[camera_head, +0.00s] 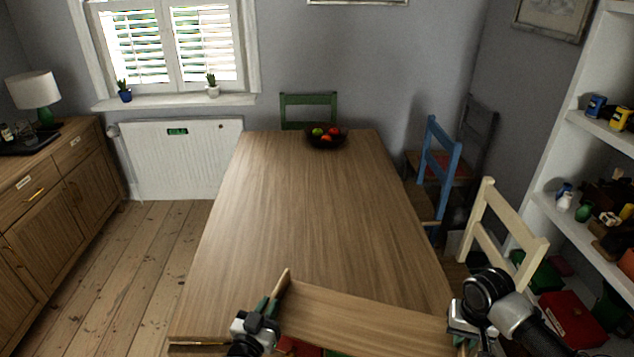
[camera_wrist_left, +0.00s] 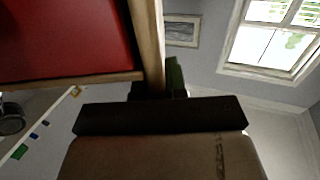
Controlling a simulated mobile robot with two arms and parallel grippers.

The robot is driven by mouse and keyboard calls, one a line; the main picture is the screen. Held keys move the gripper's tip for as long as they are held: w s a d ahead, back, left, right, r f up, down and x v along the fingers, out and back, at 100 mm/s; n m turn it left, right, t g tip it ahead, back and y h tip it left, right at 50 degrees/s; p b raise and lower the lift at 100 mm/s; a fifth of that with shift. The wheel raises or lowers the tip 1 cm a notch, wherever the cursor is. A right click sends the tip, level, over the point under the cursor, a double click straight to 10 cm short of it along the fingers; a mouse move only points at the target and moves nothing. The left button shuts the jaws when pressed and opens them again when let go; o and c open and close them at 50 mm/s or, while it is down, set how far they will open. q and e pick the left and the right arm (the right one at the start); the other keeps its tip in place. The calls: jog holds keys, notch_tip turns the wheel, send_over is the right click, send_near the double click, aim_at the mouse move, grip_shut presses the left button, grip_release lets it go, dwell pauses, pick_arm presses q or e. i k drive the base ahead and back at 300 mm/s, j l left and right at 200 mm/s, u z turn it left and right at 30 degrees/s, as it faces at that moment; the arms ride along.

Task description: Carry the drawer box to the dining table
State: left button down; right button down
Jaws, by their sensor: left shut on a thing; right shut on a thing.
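The wooden drawer box (camera_head: 365,318) is at the near end of the dining table (camera_head: 310,215), its far panel overlapping the table's near edge in the head view. I cannot tell whether it touches the tabletop. My left gripper (camera_head: 266,312) is shut on its left wall. My right gripper (camera_head: 462,328) is shut at its right end. Red and green things show at the box's lower edge, mostly cut off. In the left wrist view, the box's wooden wall (camera_wrist_left: 149,40) runs into the dark jaws (camera_wrist_left: 160,95), beside a red surface (camera_wrist_left: 60,40).
A fruit bowl (camera_head: 326,137) stands at the table's far end; the rest of the tabletop is clear. A green chair (camera_head: 308,99) is behind it; a blue chair (camera_head: 442,165) and a cream chair (camera_head: 505,235) line the right side. A sideboard (camera_head: 60,195) stands left, shelves (camera_head: 590,150) right.

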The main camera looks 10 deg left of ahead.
aim_at(314, 232)
jog(key=i, duration=1)
jog(key=i+u, duration=0.35)
jog(key=i+l+u, duration=0.1)
jog(key=u, duration=0.25)
